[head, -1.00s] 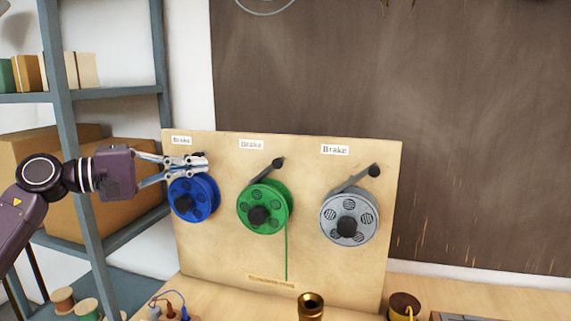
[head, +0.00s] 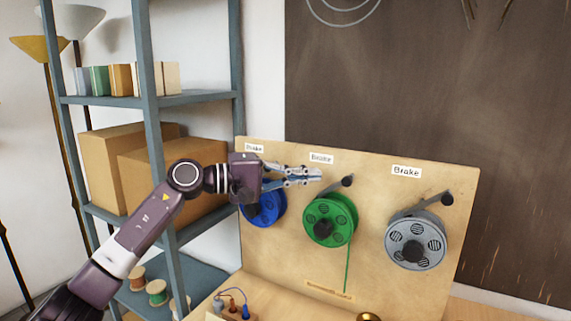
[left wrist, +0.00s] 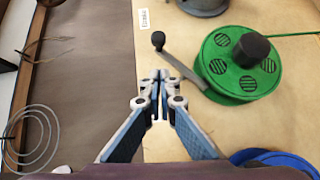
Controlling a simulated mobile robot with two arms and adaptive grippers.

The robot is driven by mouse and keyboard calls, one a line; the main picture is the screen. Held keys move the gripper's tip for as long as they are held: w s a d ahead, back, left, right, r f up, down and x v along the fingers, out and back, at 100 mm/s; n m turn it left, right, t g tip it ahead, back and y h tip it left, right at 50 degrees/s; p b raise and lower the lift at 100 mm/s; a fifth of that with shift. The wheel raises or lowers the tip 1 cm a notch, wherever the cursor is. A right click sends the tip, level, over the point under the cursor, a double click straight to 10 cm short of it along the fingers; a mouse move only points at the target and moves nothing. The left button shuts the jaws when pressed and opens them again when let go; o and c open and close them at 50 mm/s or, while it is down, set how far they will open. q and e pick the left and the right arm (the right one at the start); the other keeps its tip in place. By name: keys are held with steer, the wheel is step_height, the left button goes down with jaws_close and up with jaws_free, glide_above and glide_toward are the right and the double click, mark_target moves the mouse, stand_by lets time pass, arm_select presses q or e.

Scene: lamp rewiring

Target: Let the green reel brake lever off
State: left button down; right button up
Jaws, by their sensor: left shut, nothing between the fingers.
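The green reel (head: 330,219) hangs on the upright wooden board, with a green strand running down from it. Its grey brake lever (head: 333,188) slants up to the right from the reel and ends in a dark knob (head: 347,181). In the left wrist view the lever (left wrist: 184,69) lies just beyond my fingertips, its knob (left wrist: 158,39) farther ahead. My left gripper (head: 319,174) is shut and empty, just left of the knob in the head view; it also shows in the left wrist view (left wrist: 160,75). I cannot tell whether it touches the lever. My right gripper is out of view.
The blue reel (head: 264,207) is partly hidden behind my left gripper. The grey reel (head: 416,240) with its lever (head: 420,206) is on the right of the board (head: 376,270). A shelf (head: 190,102) with boxes stands at left. Spools (head: 157,290) stand at lower left.

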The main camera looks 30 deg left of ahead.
arm_select(q)
steer(key=d+p, duration=0.1)
steer(key=d, duration=0.3)
steer(key=shift+f+p, duration=0.15)
steer(key=shift+p, duration=0.25)
